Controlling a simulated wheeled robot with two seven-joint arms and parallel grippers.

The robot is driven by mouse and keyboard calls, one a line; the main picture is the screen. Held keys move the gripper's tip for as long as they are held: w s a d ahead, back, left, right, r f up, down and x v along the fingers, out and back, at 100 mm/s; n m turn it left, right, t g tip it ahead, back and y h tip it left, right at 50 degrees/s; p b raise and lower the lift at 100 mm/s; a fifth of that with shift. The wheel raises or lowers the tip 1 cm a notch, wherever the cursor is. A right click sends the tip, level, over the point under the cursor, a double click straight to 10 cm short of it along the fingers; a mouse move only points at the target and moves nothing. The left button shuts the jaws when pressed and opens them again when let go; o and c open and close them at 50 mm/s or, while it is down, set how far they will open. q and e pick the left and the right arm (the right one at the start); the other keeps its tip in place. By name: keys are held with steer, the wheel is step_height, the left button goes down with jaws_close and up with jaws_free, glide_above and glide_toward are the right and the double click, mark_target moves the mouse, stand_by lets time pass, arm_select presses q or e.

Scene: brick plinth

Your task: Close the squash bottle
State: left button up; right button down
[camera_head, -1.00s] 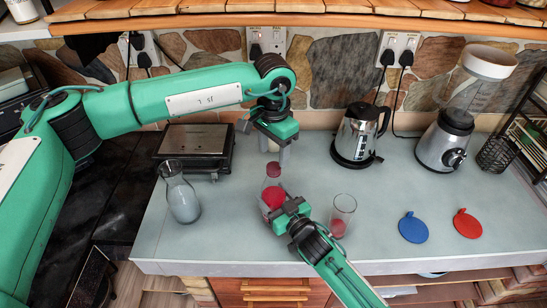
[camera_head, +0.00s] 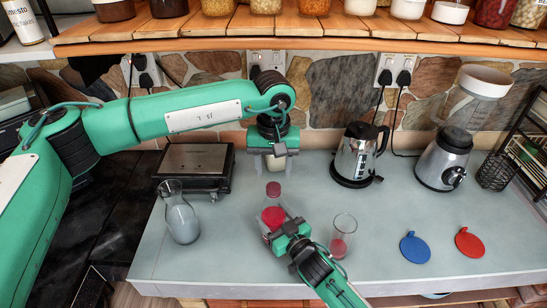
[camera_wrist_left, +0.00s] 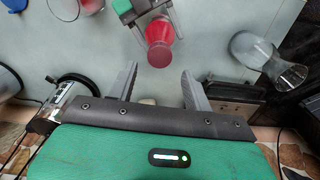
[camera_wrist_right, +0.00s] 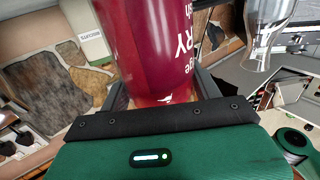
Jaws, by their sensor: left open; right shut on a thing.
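A glass with some red drink (camera_head: 341,236) stands right of the bottle, and a glass carafe (camera_head: 179,215) to its left. A kettle (camera_head: 357,155) and blender (camera_head: 445,160) stand at the back. Blue (camera_head: 415,248) and red (camera_head: 469,242) discs lie flat at the right.

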arm_select(q)
steer(key=n, duration=0.3)
steer(key=shift+r, duration=0.1)
steer(key=n, duration=0.5)
steer(key=shift+r, duration=0.15)
steer(key=n, duration=0.6)
steer(key=shift+r, duration=0.15)
steer(key=n, duration=0.3)
steer(key=shift+r, duration=0.1)
steer(key=n, duration=0.5)
steer(key=shift+r, duration=0.15)
steer(key=n, duration=0.6)
steer(key=shift+r, duration=0.2)
steer(key=n, duration=0.5)
steer(key=shift+r, duration=0.15)
steer(key=n, duration=0.4)
steer(key=shift+r+n, duration=0.1)
steer(key=shift+n, duration=0.3)
steer(key=n, duration=0.4)
steer(key=shift+r, duration=0.15)
steer(key=n, duration=0.3)
steer(key=shift+r+n, duration=0.1)
steer(key=shift+n, duration=0.3)
